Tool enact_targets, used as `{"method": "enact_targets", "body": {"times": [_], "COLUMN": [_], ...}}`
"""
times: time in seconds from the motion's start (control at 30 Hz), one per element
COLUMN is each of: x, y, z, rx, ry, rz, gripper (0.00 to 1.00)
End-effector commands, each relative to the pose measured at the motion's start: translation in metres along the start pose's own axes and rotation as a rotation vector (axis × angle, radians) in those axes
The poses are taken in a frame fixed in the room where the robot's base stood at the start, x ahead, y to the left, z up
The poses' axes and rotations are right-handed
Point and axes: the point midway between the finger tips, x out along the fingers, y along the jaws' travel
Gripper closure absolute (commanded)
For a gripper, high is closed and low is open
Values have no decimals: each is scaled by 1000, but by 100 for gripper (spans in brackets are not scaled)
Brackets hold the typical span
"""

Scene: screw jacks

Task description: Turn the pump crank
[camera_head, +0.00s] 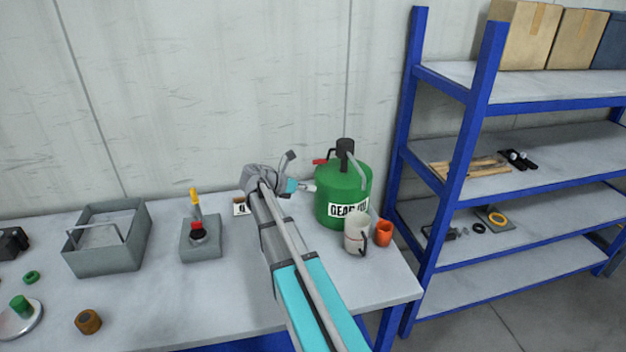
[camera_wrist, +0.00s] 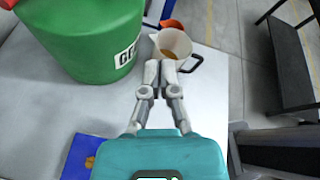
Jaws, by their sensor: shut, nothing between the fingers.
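The pump is a green drum (camera_head: 340,192) labelled "GEAR OIL" with a black pump head (camera_head: 345,148) on top. A crank with a red handle (camera_head: 320,162) reaches out to the left of the pump head. My gripper (camera_head: 312,188) is at the left side of the drum, below the red handle and apart from it. In the wrist view my gripper (camera_wrist: 160,65) is shut and empty, its tips in front of a cream jug (camera_wrist: 175,45). The drum (camera_wrist: 85,40) fills the upper left there.
A grey crate (camera_head: 85,262) and a grey box with a red knob (camera_head: 201,244) stand left. A blue shelf rack (camera_head: 455,170) is at right.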

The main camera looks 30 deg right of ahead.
Motion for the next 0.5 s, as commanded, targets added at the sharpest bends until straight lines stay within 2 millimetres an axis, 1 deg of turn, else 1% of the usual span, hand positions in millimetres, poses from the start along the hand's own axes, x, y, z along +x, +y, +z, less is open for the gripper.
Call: {"method": "enact_targets", "body": {"times": [0.03,0.17,0.27,0.5], "x": [-3,-10,-20,-51], "y": [-4,-10,-17,-36], "z": [-7,-28,-49,-107], "rx": [35,153,271,602], "ry": [22,100,182,438], "rz": [13,47,71,77], "gripper": [100,100,100,100]}}
